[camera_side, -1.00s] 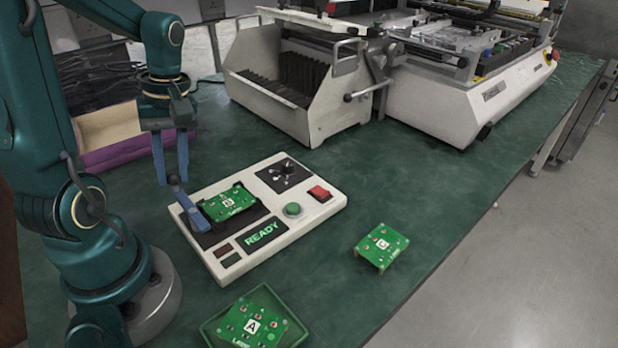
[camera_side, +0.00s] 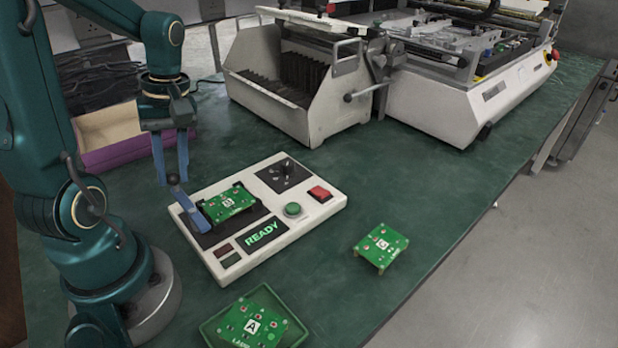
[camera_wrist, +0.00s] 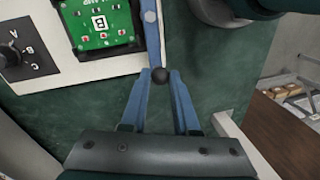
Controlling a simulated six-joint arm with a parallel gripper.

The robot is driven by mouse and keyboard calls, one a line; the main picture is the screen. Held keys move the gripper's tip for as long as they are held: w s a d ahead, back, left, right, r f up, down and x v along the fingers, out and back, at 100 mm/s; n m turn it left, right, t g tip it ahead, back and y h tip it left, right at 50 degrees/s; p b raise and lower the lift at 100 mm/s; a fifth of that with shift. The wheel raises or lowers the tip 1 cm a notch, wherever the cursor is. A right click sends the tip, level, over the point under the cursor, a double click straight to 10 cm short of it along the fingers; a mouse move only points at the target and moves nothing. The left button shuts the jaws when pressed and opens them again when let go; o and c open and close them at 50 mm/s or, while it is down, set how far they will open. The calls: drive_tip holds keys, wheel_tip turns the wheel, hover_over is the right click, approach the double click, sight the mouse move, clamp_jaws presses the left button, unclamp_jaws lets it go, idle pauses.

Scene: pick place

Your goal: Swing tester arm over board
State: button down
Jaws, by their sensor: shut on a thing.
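The white tester (camera_side: 262,185) stands on the bench, its display reading READY. A green board marked B (camera_side: 229,203) sits in its dark nest and also shows in the wrist view (camera_wrist: 101,25). The blue tester arm (camera_side: 190,213) lies along the left edge of the nest, beside the board and not across it. It also shows in the wrist view (camera_wrist: 152,32), ending in a black ball knob (camera_wrist: 160,75). My gripper (camera_side: 172,180) is shut on that knob, which sits between its blue fingertips in the wrist view (camera_wrist: 160,77).
A board marked C (camera_side: 381,246) stands on the green bench at the right. A board marked A (camera_side: 250,322) lies in a green tray (camera_side: 212,333) at the front. A green button (camera_side: 292,209), red switch (camera_side: 320,193) and dial (camera_side: 285,172) are on the tester. Large white machines (camera_side: 440,105) stand behind.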

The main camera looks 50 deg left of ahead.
drive_tip(key=shift+w, duration=0.15)
drive_tip(key=m, duration=0.1)
drive_tip(key=w+m, duration=0.1)
drive_tip(key=m, duration=0.1)
drive_tip(key=w+m, duration=0.1)
drive_tip(key=shift+w+d+r+m+y, duration=0.1)
drive_tip(key=shift+w+d+m+y, duration=0.1)
drive_tip(key=shift+d+m+y, duration=0.2)
drive_tip(key=m, duration=0.1)
drive_tip(key=w+d+m, duration=0.1)
drive_tip(key=m, duration=0.1)
drive_tip(key=w+m+t, duration=0.1)
drive_tip(key=shift+d+m+y, duration=0.25)
drive_tip(key=shift+m+y, duration=0.05)
drive_tip(key=d+m, duration=0.1)
drive_tip(key=m, duration=0.1)
drive_tip(key=w+d+m, duration=0.1)
drive_tip(key=m, duration=0.1)
drive_tip(key=shift+w+t, duration=0.15)
drive_tip(key=shift+t, duration=0.25)
drive_tip(key=shift+w+d+m+t, duration=0.15)
drive_tip(key=shift+d+m, duration=0.3)
drive_tip(key=shift+m, duration=0.35)
drive_tip(key=shift+s+d+m+t, duration=0.15)
drive_tip(key=shift+d+m, duration=0.25)
drive_tip(key=shift+m, duration=0.4)
drive_tip(key=shift+w+d+m+t, duration=0.2)
drive_tip(key=shift+d+m, duration=0.25)
drive_tip(key=shift+m, duration=0.35)
